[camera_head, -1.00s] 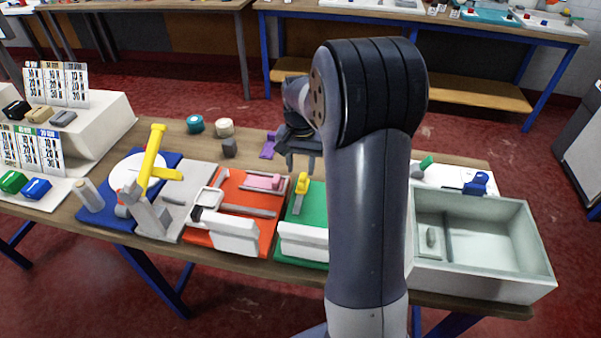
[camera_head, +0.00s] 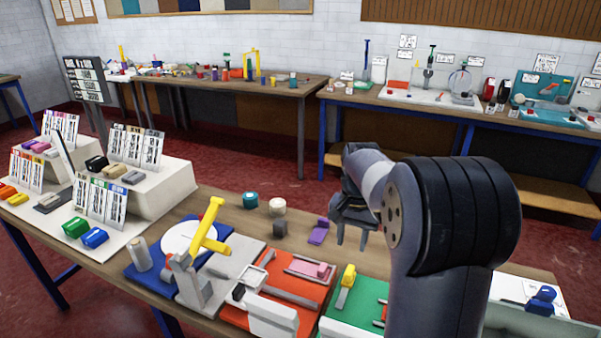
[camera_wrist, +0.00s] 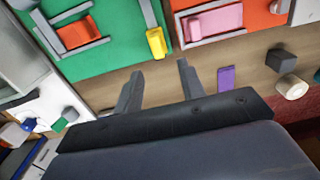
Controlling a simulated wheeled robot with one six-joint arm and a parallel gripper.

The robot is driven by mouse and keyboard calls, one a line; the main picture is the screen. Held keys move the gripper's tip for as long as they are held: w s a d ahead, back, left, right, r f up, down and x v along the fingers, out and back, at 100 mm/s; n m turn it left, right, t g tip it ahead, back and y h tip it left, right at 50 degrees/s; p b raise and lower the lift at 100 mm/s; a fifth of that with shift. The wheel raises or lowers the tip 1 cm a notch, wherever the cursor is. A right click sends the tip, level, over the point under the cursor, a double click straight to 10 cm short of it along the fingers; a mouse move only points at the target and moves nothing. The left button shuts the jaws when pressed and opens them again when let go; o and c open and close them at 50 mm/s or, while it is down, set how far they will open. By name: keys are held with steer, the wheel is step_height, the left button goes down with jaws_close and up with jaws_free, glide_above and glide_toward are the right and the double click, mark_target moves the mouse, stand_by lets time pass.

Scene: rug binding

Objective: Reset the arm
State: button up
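My gripper (camera_head: 352,236) hangs above the back part of the workbench, fingers pointing down. In the wrist view its two fingers (camera_wrist: 158,82) stand apart with only bare wood between them, so it is open and empty. My arm is bent, with its large dark elbow at the right of the head view. A purple piece (camera_head: 319,232) lies on the wood left of the gripper. A yellow piece (camera_head: 348,276) is on the green board (camera_head: 352,328) in front of it.
The orange board (camera_head: 272,270), blue board (camera_head: 150,270) and several small blocks, including a dark cube (camera_head: 280,228), lie left of the gripper. A pale sink-like tray (camera_head: 530,325) is at the right, partly behind my arm. Stepped card displays (camera_head: 165,190) stand at the left.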

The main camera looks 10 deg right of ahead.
mark_target(352, 270)
steer(key=f, duration=0.6)
steer(key=d+f, duration=0.1)
steer(key=f, duration=0.3)
steer(key=shift+s, duration=0.2)
steer(key=shift+s+d+r, duration=0.1)
steer(key=shift+s+d, duration=0.1)
steer(key=shift+s, duration=0.05)
